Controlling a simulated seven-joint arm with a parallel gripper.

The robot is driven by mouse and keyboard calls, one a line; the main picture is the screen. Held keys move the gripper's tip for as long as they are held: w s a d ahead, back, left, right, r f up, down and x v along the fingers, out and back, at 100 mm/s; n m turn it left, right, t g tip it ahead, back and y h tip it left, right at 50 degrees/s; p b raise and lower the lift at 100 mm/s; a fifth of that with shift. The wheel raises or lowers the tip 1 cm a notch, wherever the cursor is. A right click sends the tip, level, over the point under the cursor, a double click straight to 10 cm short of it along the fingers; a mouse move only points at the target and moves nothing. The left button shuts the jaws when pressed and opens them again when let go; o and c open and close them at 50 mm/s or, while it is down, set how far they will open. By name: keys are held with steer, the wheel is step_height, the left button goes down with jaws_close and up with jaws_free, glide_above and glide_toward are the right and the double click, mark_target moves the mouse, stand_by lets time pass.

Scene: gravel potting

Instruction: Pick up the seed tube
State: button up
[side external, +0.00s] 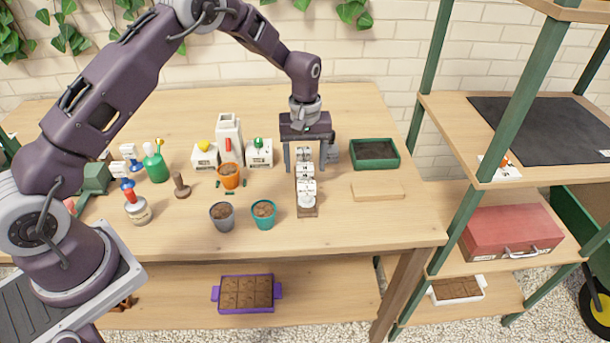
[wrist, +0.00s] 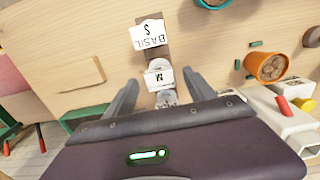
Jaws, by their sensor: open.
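Several seed tubes with white labels stand in a row in a narrow brown wooden rack (side external: 308,213), whose wood also shows in the wrist view (wrist: 154,53). The front tube (side external: 307,190) has a label reading BASIL S in the wrist view (wrist: 149,34). The middle tube (side external: 305,172) bears an M label in the wrist view (wrist: 158,77). The rear tube (side external: 304,154) is partly hidden by my gripper in the wrist view. My gripper (side external: 305,168) is open, pointing down over the rear of the rack, one finger on each side of the row. I cannot tell whether the fingers touch a tube.
A green soil tray (side external: 375,141) and a wooden block (side external: 377,191) lie right of the rack. A teal pot (side external: 264,222), a grey pot (side external: 222,223) and an orange pot (side external: 229,182) stand left. White boxes (side external: 259,153) stand behind the pots. The front right tabletop is clear.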

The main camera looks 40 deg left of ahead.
step_height(320, 180, down, 2)
steer(key=shift+f, duration=0.1)
jaws_close()
steer(key=shift+r, duration=0.25)
step_height(320, 180, up, 10)
steer(key=shift+f, duration=0.1)
